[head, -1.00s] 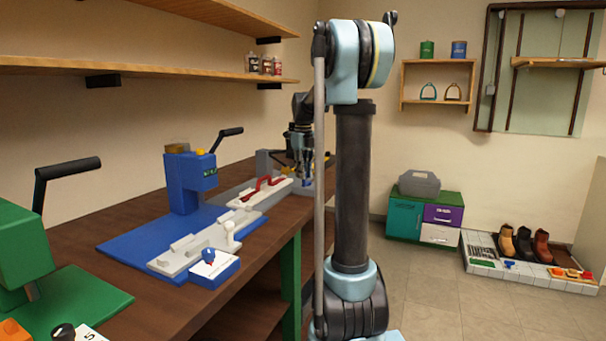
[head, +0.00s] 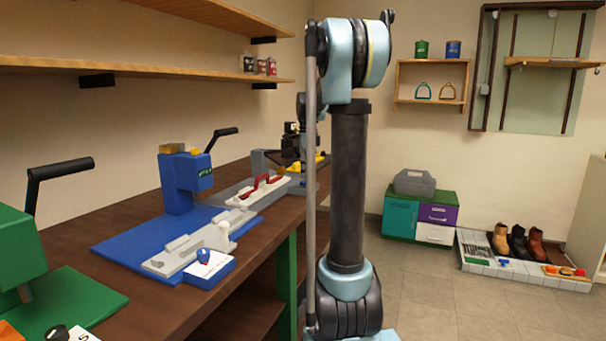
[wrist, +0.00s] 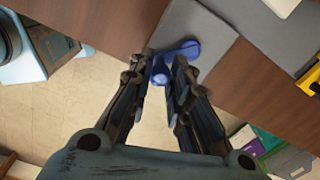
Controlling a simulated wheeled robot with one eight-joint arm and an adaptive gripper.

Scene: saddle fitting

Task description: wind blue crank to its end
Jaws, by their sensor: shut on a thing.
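The blue crank (wrist: 188,50) shows in the wrist view on a grey plate (wrist: 205,28) at the bench edge. Its knob (wrist: 160,73) sits between the fingertips of my gripper (wrist: 164,64), which is shut on it. The crank's arm runs from the knob to the upper right, toward its pivot.
A blue press (head: 184,180) and a green press (head: 18,255), both with black handles, stand along the bench. A white fixture with a red handle (head: 262,186) lies near the grey base. Open floor (head: 410,280) lies to the right.

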